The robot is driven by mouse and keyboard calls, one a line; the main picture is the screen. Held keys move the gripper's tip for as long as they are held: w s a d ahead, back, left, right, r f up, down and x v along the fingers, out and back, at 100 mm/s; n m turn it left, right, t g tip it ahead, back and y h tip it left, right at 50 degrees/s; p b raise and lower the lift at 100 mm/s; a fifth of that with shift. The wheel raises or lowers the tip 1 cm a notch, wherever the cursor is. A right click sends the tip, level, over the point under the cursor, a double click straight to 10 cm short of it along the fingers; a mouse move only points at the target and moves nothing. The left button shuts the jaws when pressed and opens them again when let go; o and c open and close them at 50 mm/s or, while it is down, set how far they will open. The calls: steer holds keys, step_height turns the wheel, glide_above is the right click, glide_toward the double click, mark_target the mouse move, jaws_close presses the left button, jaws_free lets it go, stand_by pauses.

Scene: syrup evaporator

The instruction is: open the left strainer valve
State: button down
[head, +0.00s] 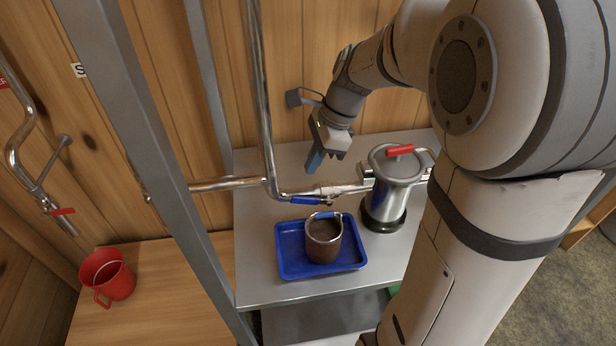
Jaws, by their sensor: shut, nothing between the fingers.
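The steel strainer (383,203) stands on the metal table, with a red handle (399,150) on its lid. To its left, a valve with a blue lever (308,200) sits on the horizontal pipe that runs to the strainer. The lever lies roughly along the pipe; I take this as the left strainer valve. My gripper (314,162) is shut and empty, pointing down above and behind the pipe, apart from the lever.
A blue tray (289,272) holds a metal pot (322,246) of dark liquid just in front of the valve. A vertical pipe (262,100) and a grey post (150,150) stand to the left. A red jug (112,277) is on the wooden surface at far left.

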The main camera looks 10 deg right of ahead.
steer(key=n+b, duration=0.1)
steer(key=n, duration=0.2)
steer(key=n+b, duration=0.5)
steer(key=n, duration=0.9)
glide_toward(303, 198)
steer(key=shift+n+h, duration=0.3)
steer(key=p+x, duration=0.1)
steer(key=x, duration=0.6)
steer(key=shift+w, duration=0.1)
steer(key=shift+a+f+b, duration=0.45)
steer(key=shift+f+b, duration=0.05)
steer(key=shift+b, duration=0.2)
steer(key=shift+a+f+b, duration=0.25)
steer(key=shift+a+b, duration=0.05)
steer(key=shift+a, duration=0.05)
steer(key=shift+r, duration=0.2)
